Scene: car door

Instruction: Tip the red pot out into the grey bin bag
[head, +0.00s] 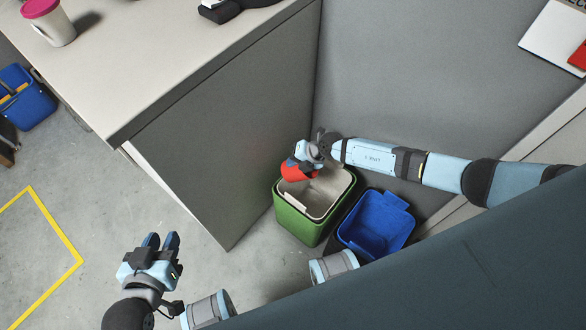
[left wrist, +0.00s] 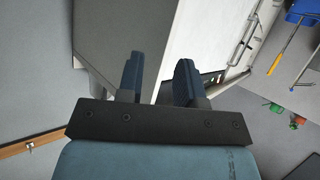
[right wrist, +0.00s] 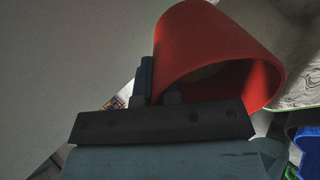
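The red pot (head: 298,171) is held by my right gripper (head: 305,158) over the left part of the green bin. In the right wrist view the red pot (right wrist: 222,50) is tilted, and the gripper is shut on its wall; the part of its inside that shows looks empty. The grey bin bag (head: 322,197) lines the green bin (head: 298,222), its rim folded over the bin's edge. My left gripper (head: 161,243) is open and empty, well left of the bins; its two fingers (left wrist: 158,78) stand apart in the left wrist view.
A blue bin (head: 378,222) stands just right of the green bin. A grey cabinet with a worktop (head: 150,60) is at the left, bearing a white cup with a pink lid (head: 50,24). A grey panel rises behind. Open floor lies at left.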

